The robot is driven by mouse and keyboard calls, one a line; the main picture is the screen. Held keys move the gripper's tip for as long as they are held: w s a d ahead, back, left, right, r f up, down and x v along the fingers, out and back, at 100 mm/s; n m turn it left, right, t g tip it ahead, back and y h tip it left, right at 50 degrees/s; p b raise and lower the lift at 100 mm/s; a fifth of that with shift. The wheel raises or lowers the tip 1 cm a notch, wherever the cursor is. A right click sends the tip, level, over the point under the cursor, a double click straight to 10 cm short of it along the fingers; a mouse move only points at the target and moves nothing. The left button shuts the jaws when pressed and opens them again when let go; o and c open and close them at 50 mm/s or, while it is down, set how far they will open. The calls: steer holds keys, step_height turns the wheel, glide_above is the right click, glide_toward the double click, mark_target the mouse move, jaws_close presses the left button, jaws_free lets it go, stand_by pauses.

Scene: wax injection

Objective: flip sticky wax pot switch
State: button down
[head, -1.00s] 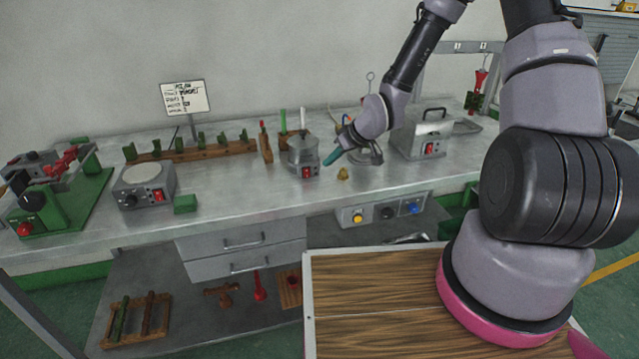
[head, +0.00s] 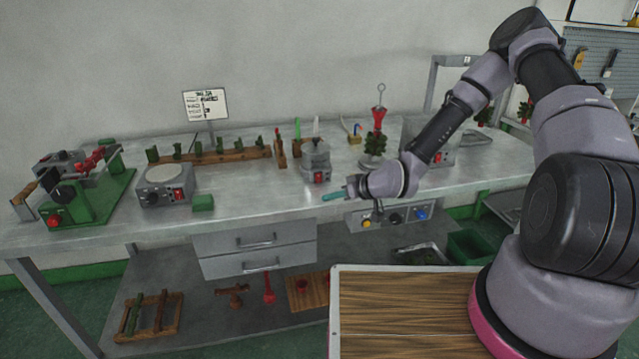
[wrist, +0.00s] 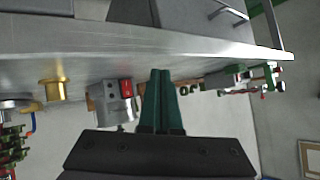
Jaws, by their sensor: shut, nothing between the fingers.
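The sticky wax pot seems to be the small grey pot (head: 316,156) standing on the bench, with a red switch (head: 319,177) on its front. The wrist view is upside down and shows the grey pot body (wrist: 112,108) and its red switch (wrist: 126,88) just left of my fingers. I cannot tell which way the switch is set. My gripper (head: 326,197), with teal fingers, is shut and empty. It points left, in front of the pot near the bench's front edge. Its closed fingertips (wrist: 160,73) appear apart from the switch.
A round-plated grey heater (head: 160,184) with a red switch and a green block (head: 203,202) stand to the left. A brass piece (wrist: 54,89) shows beside the pot in the wrist view. A control panel (head: 395,215) hangs under the bench edge, below my wrist.

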steer(key=shift+w, duration=0.1)
steer(key=shift+w+a+f, duration=0.2)
steer(key=shift+w+a, duration=0.2)
steer(key=shift+w, duration=0.95)
steer(key=shift+w+a+f, duration=0.15)
steer(key=shift+w+a, duration=0.25)
steer(key=shift+w, duration=1)
steer(key=shift+w+a+f, duration=0.2)
steer(key=shift+w+a, duration=0.2)
steer(key=shift+w, duration=0.95)
steer(key=shift+w, duration=0.1)
steer(key=shift+w+a, duration=0.15)
steer(key=shift+w, duration=0.15)
steer(key=shift+w+f, duration=0.1)
steer(key=shift+w, duration=0.15)
steer(key=shift+s, duration=0.65)
steer(key=shift+s+d+r, duration=0.15)
steer(key=shift+s+d, duration=0.15)
steer(key=shift+s, duration=0.5)
steer(key=shift+s+d+r, duration=0.1)
steer(key=shift+s+d, duration=0.15)
steer(key=shift+s, duration=0.55)
steer(key=shift+s+d+r, duration=0.15)
steer(key=shift+s+d, duration=0.15)
steer(key=shift+s, duration=0.5)
